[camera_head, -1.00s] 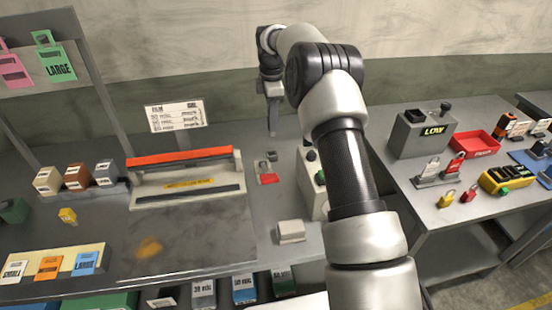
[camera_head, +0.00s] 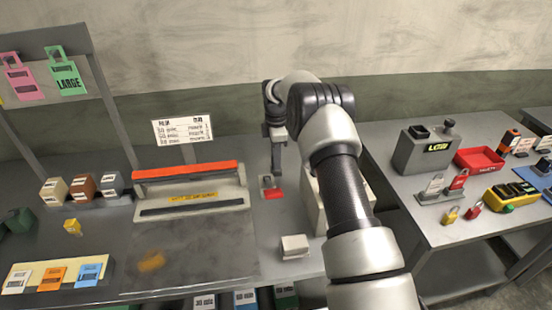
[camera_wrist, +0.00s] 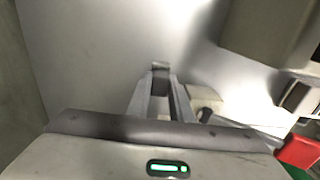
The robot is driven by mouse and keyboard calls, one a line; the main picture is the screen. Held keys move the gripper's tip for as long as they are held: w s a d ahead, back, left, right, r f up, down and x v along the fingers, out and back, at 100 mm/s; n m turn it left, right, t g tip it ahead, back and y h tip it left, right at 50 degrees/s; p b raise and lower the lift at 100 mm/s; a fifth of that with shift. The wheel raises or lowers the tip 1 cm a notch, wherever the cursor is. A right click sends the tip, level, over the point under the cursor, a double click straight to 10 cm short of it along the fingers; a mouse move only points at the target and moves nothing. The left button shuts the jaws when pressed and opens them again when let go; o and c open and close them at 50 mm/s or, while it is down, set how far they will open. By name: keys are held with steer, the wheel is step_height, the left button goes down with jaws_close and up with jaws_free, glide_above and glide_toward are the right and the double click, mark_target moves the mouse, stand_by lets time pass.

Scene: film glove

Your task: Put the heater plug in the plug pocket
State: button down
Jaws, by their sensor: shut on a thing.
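My gripper (camera_head: 276,172) points down at the back of the bench, right of the sealer with the red bar. It is shut on a small dark grey thing (camera_wrist: 160,69), which I take to be the heater plug; the fingers hide most of it. A small grey fitting (camera_head: 265,182) with a red label (camera_head: 274,194) stands right by the fingertips in the head view; it may be the plug pocket. I cannot tell whether the held thing touches it. In the wrist view, a grey piece with a dark knob (camera_wrist: 206,100) lies right of the fingers.
The sealer (camera_head: 190,197) stands to the left. A pale box (camera_head: 311,203) is close on the right, partly behind my arm. A small white block (camera_head: 294,246) lies in front. The right table holds a grey LOW unit (camera_head: 424,152) and a red tray (camera_head: 479,160).

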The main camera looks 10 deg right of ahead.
steer(key=shift+f, duration=0.2)
steer(key=c, duration=1.6)
jaws_free()
steer(key=shift+r, duration=0.1)
